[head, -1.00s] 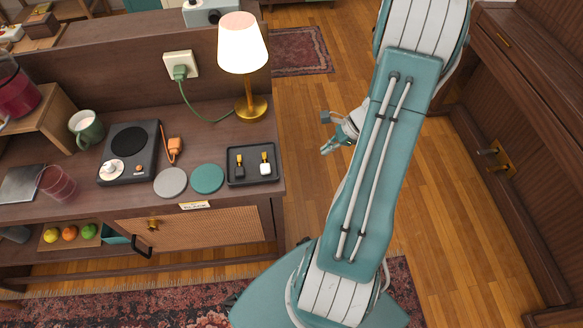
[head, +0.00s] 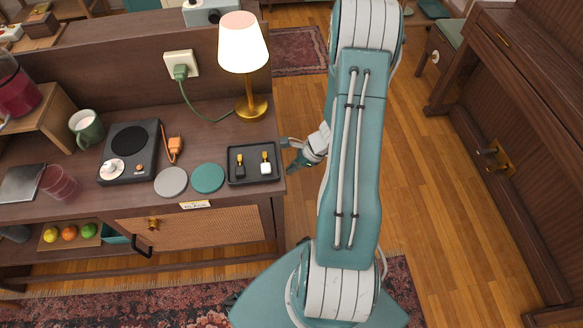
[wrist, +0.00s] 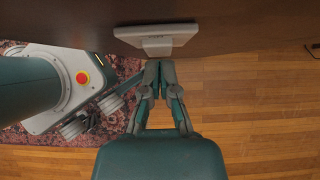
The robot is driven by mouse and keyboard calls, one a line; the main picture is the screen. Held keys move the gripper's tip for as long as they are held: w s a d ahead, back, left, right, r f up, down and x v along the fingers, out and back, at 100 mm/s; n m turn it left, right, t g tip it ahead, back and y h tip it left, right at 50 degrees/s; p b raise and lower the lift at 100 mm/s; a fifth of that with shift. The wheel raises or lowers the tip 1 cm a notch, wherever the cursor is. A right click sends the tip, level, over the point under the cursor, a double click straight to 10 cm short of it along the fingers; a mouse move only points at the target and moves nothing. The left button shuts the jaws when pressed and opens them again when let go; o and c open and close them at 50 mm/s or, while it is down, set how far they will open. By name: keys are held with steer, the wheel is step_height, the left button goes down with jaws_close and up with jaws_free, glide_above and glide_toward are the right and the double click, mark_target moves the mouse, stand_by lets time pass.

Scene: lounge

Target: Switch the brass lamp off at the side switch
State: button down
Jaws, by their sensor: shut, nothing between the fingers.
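The brass lamp (head: 243,50) stands at the right end of the cabinet top in the head view, and its shade glows. A pale switch plate (wrist: 175,33) with a protruding rocker (wrist: 157,47) is on the dark cabinet side in the wrist view. The head view does not show this switch. My gripper (wrist: 159,64) is shut and empty, its fingertips just below the rocker in the wrist view. I cannot tell whether they touch it. In the head view my gripper (head: 288,155) is beside the cabinet's right edge, partly hidden.
A black tray (head: 233,181) with two small items lies near the cabinet's right edge. A green plug (head: 181,72) sits in the wall socket, its cord running to the lamp. Open wooden floor (head: 430,200) lies to the right, before a brown piano-like cabinet (head: 530,150).

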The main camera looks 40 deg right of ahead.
steer(key=shift+f, duration=0.1)
steer(key=shift+w+a+f+t+y, duration=0.15)
steer(key=shift+t+y, duration=0.15)
steer(key=shift+y, duration=0.2)
steer(key=shift+w+a+f+t+y, duration=0.15)
steer(key=shift+t+y, duration=0.15)
steer(key=shift+y, duration=0.2)
steer(key=shift+s, duration=0.1)
steer(key=shift+a+r, duration=0.1)
